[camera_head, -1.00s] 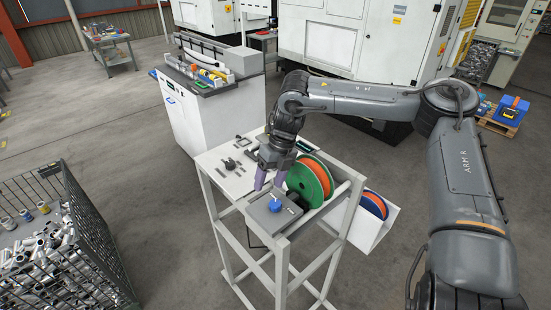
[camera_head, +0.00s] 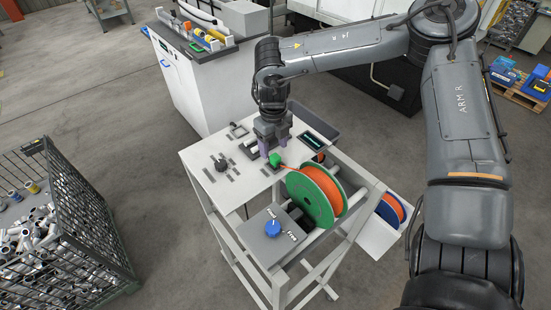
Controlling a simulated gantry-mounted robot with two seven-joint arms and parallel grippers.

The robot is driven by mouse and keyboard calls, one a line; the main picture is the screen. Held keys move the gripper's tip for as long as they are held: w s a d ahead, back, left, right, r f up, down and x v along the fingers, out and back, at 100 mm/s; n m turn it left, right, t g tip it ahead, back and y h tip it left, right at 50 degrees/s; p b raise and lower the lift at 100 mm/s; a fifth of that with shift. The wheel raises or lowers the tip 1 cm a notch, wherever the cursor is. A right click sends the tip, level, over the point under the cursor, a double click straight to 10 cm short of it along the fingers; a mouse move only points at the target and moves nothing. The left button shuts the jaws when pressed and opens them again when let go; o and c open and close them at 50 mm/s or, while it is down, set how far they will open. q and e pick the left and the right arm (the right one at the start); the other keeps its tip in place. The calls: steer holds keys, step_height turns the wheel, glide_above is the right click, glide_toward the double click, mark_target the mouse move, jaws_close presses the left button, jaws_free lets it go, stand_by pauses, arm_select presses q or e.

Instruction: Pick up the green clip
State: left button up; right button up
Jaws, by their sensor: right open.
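The green clip (camera_head: 275,159) is a small green piece at the end of the orange strand, on the white table top near the spool. My right gripper (camera_head: 274,153) points down right over it, its purple fingertips on either side of or just behind the clip. The fingers are open; whether they touch the clip cannot be told. The orange spool with green flanges (camera_head: 318,195) stands just to the right and in front. My left gripper is not in view.
Small dark fixtures (camera_head: 221,163) lie on the white table (camera_head: 200,157). A blue-rimmed spool (camera_head: 391,209) sits in a side bin. A wire cage of metal parts (camera_head: 60,225) stands at left.

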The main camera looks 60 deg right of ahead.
mark_target(275, 156)
steer(key=shift+s+d+f+p, duration=0.15)
steer(key=shift+f+p, duration=0.4)
steer(key=shift+f, duration=0.65)
steer(key=shift+s+d+f+p, duration=0.1)
steer(key=shift+f+p, duration=0.45)
steer(key=shift+f, duration=0.65)
steer(key=shift+w+f, duration=0.1)
steer(key=shift+f, duration=0.45)
steer(key=c, duration=1.1)
